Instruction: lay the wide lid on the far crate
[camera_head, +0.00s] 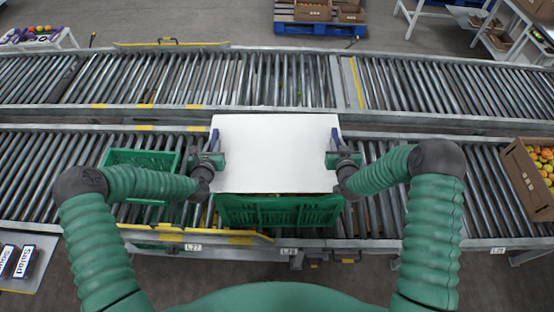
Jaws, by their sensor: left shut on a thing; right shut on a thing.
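The wide lid (275,150) is a flat white panel, level across the middle of the view. My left gripper (212,155) is shut on its left edge and my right gripper (337,155) is shut on its right edge. A green crate (280,212) is below the lid on the near conveyor. Its front wall shows past the lid's near edge, and its top is hidden. I cannot tell whether the lid touches it. Another green crate (128,155) sits to the left, partly behind my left arm.
The near roller conveyor (400,205) runs across the view, with the far conveyor (200,75) behind it. A blue pallet with boxes (312,29) is on the floor behind.

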